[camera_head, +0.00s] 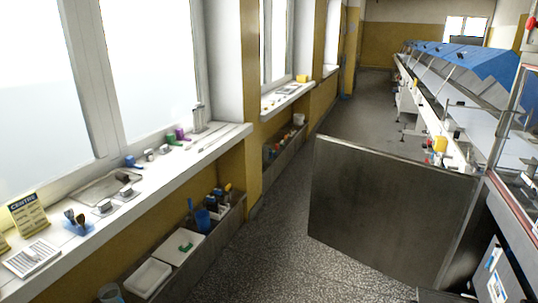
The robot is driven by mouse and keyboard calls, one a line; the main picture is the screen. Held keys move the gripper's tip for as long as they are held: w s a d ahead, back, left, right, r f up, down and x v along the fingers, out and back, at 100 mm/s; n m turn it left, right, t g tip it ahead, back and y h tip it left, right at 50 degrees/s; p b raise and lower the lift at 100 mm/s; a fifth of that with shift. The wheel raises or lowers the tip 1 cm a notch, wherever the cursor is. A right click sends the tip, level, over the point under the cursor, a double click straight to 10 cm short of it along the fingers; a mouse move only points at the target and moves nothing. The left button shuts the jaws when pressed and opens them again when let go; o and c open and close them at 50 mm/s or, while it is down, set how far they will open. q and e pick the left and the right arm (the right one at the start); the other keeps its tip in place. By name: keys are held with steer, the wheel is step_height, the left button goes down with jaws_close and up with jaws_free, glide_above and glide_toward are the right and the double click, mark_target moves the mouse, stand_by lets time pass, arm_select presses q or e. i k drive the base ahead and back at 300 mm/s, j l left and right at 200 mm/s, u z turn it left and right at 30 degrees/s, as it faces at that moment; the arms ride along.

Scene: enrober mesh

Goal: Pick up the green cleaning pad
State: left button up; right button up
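Two small green things show, and I cannot tell for sure which is the cleaning pad. One green item (172,139) lies on the white windowsill beside a purple item (180,133). The other, a dark green curved item (186,247), lies on a white lidded box in the low trough under the sill. Both are small and lack detail at this distance. Neither of my grippers is in view.
The windowsill (150,178) also holds a metal tray, several small metal blocks and a yellow sign (28,212). The low trough holds white containers (148,278) and a blue cup (203,220). A large dark panel (385,210) stands at right. Speckled floor between is clear.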

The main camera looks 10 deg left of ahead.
mark_target(186, 245)
steer(key=i+u, duration=0.2)
steer(key=i, duration=0.3)
steer(key=i+l+u, duration=0.15)
steer(key=i, duration=0.3)
steer(key=i+l+u, duration=0.2)
steer(key=i, duration=0.3)
steer(key=i+l+u, duration=0.2)
steer(key=i, duration=0.25)
steer(key=l, duration=0.1)
